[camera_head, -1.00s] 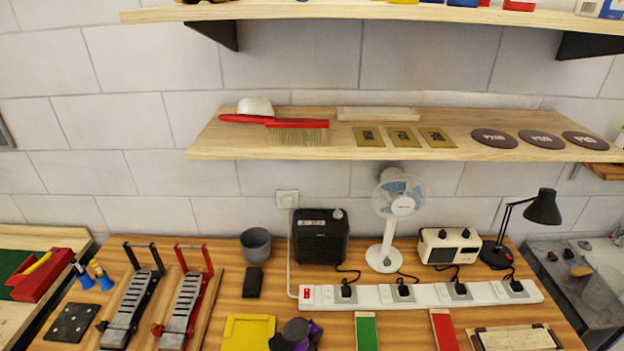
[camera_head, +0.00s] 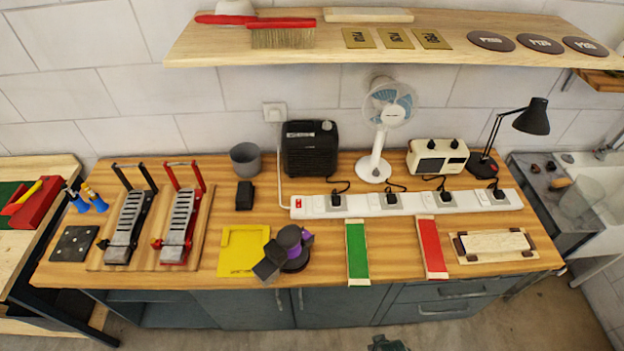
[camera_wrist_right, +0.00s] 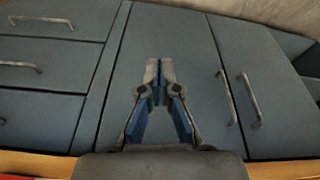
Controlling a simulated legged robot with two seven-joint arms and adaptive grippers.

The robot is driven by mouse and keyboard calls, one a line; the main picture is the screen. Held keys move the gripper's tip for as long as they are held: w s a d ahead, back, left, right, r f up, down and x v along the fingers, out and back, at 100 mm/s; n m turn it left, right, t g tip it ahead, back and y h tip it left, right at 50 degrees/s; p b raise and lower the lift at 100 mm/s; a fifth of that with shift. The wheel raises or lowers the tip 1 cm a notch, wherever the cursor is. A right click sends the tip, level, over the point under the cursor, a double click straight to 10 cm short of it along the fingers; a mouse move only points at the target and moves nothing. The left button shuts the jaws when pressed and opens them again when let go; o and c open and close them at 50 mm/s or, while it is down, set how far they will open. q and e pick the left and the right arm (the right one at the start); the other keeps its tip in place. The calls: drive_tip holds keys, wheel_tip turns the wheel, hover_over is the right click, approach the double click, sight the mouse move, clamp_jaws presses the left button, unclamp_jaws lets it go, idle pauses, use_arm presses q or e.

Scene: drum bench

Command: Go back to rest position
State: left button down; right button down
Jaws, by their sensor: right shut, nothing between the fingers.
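My right gripper (camera_wrist_right: 159,70) shows in the right wrist view, with its blue and grey fingers shut together and nothing between them. It is in front of grey cabinet doors (camera_wrist_right: 175,55) and touches nothing that I can see. In the head view, a small dark part of my own body shows at the bottom edge, below the bench front. My left gripper is in neither current view.
The wooden bench (camera_head: 400,276) holds two clamp-like racks (camera_head: 180,225), a purple-and-black tool (camera_head: 287,248), a power strip (camera_head: 405,204), a fan (camera_head: 375,165) and a lamp (camera_head: 535,118). A shelf (camera_head: 390,55) hangs above. Floor (camera_head: 555,310) shows in front.

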drive_tip(key=s+f+g+b, duration=0.1)
drive_tip(key=s+f, duration=0.2)
drive_tip(key=f, duration=0.8)
drive_tip(key=s+f+b, duration=0.2)
drive_tip(key=s+f, duration=0.1)
drive_tip(key=f, duration=0.7)
drive_tip(key=s+d+f+g+b, duration=0.1)
drive_tip(key=s+d+f, duration=0.2)
drive_tip(key=s+f, duration=1.1)
drive_tip(key=shift+s+d+f+b, duration=0.2)
drive_tip(key=shift+s+b, duration=0.2)
drive_tip(key=shift+s, duration=0.05)
